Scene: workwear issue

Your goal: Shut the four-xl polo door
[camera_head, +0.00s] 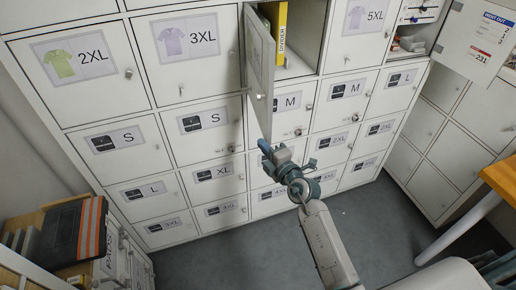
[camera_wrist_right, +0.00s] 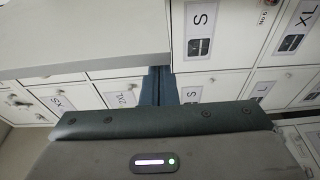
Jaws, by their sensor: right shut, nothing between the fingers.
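The four-xl polo door (camera_head: 259,70) is a white locker door in the top row, between the 3XL and 5XL doors. It stands open, swung out from the front, seen nearly edge-on; its own label is hidden. Its compartment (camera_head: 300,66) shows to its right. My right gripper (camera_head: 265,147) is shut and empty, just below the door's lower end in the head view. In the right wrist view its fingers (camera_wrist_right: 158,86) are together beside a large pale panel (camera_wrist_right: 85,38), probably this door. I cannot tell whether they touch. My left gripper is not in view.
A yellow binder (camera_head: 281,22) stands inside the open compartment. Closed lockers surround it, such as the 3XL door (camera_head: 186,70) and 5XL door (camera_head: 355,45). Another door (camera_head: 478,38) is open at upper right. A cart (camera_head: 75,238) is lower left, a wooden tabletop (camera_head: 500,177) right.

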